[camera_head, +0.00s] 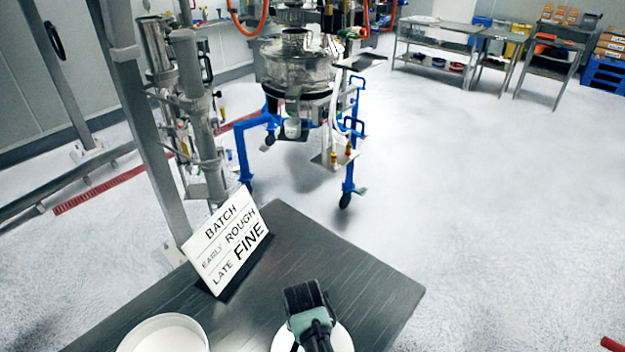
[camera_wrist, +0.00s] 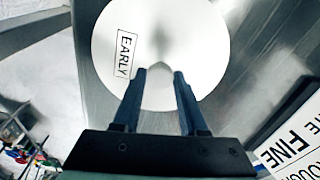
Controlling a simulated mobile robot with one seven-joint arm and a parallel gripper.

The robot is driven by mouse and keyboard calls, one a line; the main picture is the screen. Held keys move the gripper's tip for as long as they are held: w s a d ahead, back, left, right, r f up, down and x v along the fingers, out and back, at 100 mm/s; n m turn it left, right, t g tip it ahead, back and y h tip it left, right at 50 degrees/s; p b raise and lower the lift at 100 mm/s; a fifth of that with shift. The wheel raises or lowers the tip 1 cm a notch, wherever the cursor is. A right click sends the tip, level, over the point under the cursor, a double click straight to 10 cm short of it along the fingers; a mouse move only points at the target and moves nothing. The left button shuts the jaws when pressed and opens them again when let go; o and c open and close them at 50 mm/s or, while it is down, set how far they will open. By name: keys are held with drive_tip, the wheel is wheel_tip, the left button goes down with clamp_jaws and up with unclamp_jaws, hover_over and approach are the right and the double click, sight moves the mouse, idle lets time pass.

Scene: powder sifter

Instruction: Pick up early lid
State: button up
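The early lid (camera_wrist: 200,40) is a white round disc with a boxed label reading EARLY. It fills the upper middle of the wrist view, and its edge shows under my gripper at the bottom of the head view (camera_head: 342,338). My gripper (camera_wrist: 159,74) is over the lid with its two dark fingers apart. A small greyish spot, perhaps a knob, lies between the fingertips. I cannot tell whether the fingers touch it. In the head view my gripper (camera_head: 308,305) hides much of the lid.
A dark table (camera_head: 375,290) carries a sign (camera_head: 228,240) reading BATCH, EARLY ROUGH, LATE FINE. A white round container or lid (camera_head: 165,335) is at the lower left. A sifter on a blue wheeled frame (camera_head: 243,155) stands beyond the table. Open floor lies to the right.

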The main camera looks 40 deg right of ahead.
clamp_jaws()
